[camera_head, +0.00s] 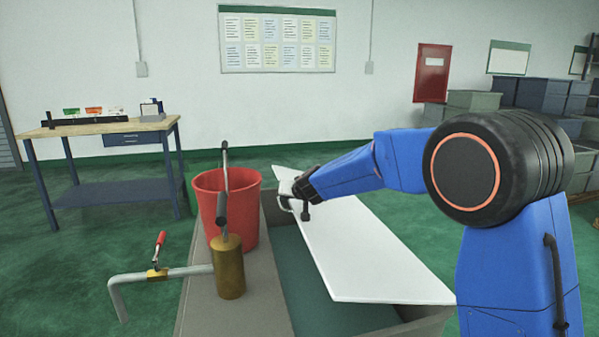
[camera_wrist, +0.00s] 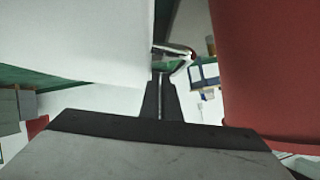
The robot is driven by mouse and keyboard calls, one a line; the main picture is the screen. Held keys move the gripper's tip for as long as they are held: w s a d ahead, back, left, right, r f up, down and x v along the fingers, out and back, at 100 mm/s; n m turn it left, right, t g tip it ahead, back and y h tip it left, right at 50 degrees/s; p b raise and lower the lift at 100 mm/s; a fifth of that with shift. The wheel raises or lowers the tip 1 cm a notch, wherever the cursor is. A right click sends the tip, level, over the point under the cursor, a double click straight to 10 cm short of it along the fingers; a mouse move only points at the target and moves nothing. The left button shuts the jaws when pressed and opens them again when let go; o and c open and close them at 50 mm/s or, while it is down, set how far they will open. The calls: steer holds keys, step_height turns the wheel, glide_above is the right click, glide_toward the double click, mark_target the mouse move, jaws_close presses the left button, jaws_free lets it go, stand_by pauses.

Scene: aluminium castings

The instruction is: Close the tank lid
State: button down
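The tank (camera_head: 407,322) is a grey trough with a dark teal inside, low in the middle of the head view. Its flat white lid (camera_head: 372,250) is tilted, and the tank's inside shows below its left edge. The lid also fills the upper left of the wrist view (camera_wrist: 80,40). A pale looped handle (camera_head: 284,204) shows at the lid's far left edge. My gripper (camera_head: 297,203) is at this handle. In the wrist view my fingers (camera_wrist: 160,78) are close together, with the handle loop (camera_wrist: 187,62) at their tips. They appear shut on it; the exact contact is small.
A red bucket (camera_head: 236,190) stands close left of my gripper and fills the wrist view's right side. A brass cylinder (camera_head: 229,268) with an upright lever and a pipe with a red-handled valve (camera_head: 157,272) are nearer. A workbench (camera_head: 100,132) stands back left.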

step_height(320, 180, down, 13)
steer(key=s+a+n+h, duration=0.1)
steer(key=a+n+h, duration=0.1)
steer(key=shift+a+t+h, duration=0.3)
steer(key=shift+a, duration=0.1)
